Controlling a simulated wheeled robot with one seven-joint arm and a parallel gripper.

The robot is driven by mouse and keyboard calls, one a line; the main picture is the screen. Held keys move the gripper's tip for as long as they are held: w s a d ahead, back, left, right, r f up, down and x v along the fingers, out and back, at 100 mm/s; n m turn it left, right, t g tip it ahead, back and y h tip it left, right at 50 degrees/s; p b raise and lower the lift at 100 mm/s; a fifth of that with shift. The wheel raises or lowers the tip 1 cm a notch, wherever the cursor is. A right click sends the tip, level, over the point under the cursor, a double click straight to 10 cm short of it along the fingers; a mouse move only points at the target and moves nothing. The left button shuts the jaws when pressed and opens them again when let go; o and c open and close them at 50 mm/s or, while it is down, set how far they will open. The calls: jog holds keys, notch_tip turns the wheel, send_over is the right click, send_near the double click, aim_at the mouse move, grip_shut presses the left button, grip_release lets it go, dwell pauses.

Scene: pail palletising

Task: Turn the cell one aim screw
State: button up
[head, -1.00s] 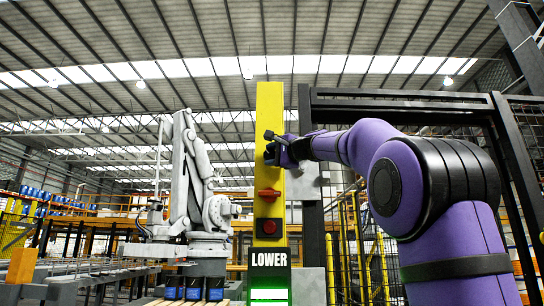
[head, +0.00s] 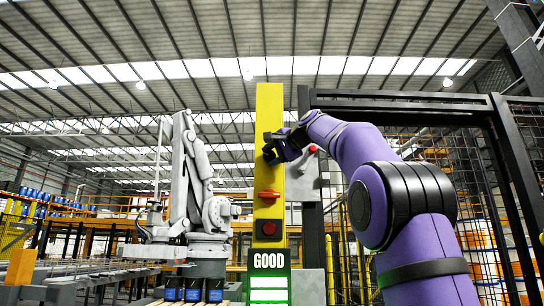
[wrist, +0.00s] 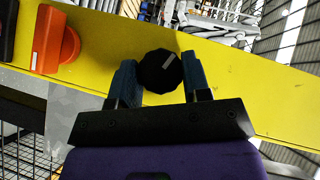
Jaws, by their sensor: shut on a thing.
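The aim screw is a black knob with a white mark (wrist: 161,70), on the upper part of a yellow post (head: 270,105). My gripper (wrist: 158,73) is shut on the knob, with one blue finger on each side of it in the wrist view. In the head view my gripper (head: 277,149) reaches the post from the right and mostly hides the knob. A display (head: 269,275) low on the post reads GOOD above several lit green bars.
Below the knob on the post are an orange switch (head: 268,194) and a red button (head: 269,228). A grey palletising robot (head: 187,185) stands left of the post. A dark mesh fence (head: 400,106) lies to the right, behind my arm.

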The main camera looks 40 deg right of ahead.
jog(key=shift+a+r, duration=0.1)
jog(key=o, duration=0.9)
jog(key=v, duration=1)
jog(key=shift+s, duration=0.4)
jog(key=s+a+f+n+g+h, duration=0.1)
jog(key=s+a+f+n+g, duration=0.2)
jog(key=f, duration=1.5)
jog(key=s+a+f+n+g+h, duration=0.1)
jog(key=s+a+f+n+g, duration=0.2)
jog(key=f, duration=1.5)
jog(key=s+a+f+n+g, duration=0.4)
jog(key=s+a+f, duration=0.7)
jog(key=s+f, duration=0.6)
jog(key=shift+s+a+f+n+h, duration=0.4)
jog(key=shift+f+n, duration=0.45)
jog(key=shift+n, duration=0.15)
